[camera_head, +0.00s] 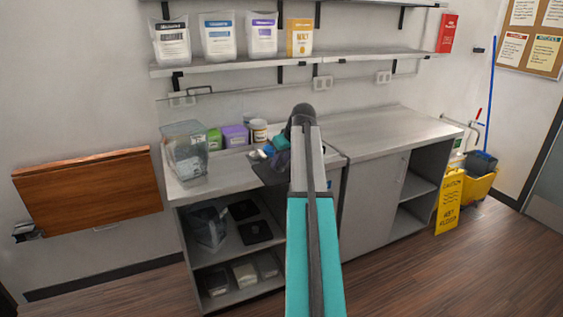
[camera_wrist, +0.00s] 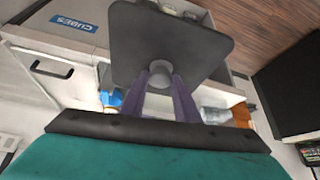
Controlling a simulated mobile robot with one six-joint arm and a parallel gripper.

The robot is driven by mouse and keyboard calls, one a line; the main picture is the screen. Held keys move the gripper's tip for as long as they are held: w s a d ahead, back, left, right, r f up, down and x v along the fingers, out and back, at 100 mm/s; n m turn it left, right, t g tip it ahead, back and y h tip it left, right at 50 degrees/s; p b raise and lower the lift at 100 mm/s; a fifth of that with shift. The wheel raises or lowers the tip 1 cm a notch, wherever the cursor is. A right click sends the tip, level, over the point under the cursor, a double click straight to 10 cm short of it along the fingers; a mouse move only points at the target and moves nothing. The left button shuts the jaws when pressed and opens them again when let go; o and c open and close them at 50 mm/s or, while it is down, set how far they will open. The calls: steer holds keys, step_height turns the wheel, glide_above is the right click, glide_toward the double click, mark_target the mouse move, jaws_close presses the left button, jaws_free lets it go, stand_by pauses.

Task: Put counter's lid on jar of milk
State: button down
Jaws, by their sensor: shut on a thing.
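A dark square lid with a round knob (camera_wrist: 200,38) fills the upper middle of the wrist view. My gripper (camera_wrist: 157,80) is shut on the knob and holds the lid. In the head view my gripper (camera_head: 281,150) is over the left counter, and the lid (camera_head: 270,171) shows as a dark plate below it, partly hidden by my arm. A clear, square-sided jar (camera_head: 186,153) with a label stands at the counter's left end, left of the lid and apart from it. It looks open at the top; I cannot read its label.
Green (camera_head: 214,139) and purple (camera_head: 235,136) containers and a white tub (camera_head: 258,132) stand behind, along the wall. The right countertop (camera_head: 385,130) is clear. More dark lids (camera_head: 256,232) and a clear pitcher (camera_head: 208,228) are on the shelf below. A wooden flap (camera_head: 88,190) is at left.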

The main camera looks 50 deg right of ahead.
steer(key=shift+a, duration=0.25)
steer(key=w+a+f+n+y, duration=0.15)
steer(key=w+a, duration=0.25)
steer(key=a, duration=0.6)
steer(key=w+a+r+n+b, duration=0.15)
steer(key=w+a, duration=0.35)
steer(key=a, duration=0.6)
steer(key=w+a+f+n+y, duration=0.15)
steer(key=w+a, duration=0.25)
steer(key=a, duration=0.6)
steer(key=s+a+f+n, duration=0.1)
steer(key=a+f, duration=0.1)
steer(key=a, duration=1.5)
steer(key=s+a+f+m+h+b, duration=0.1)
steer(key=s+a+m, duration=0.2)
steer(key=s+a, duration=0.3)
steer(key=shift+s+a+f+h, duration=0.2)
steer(key=shift+f+h, duration=0.1)
steer(key=shift+h, duration=0.1)
steer(key=shift+a, duration=0.1)
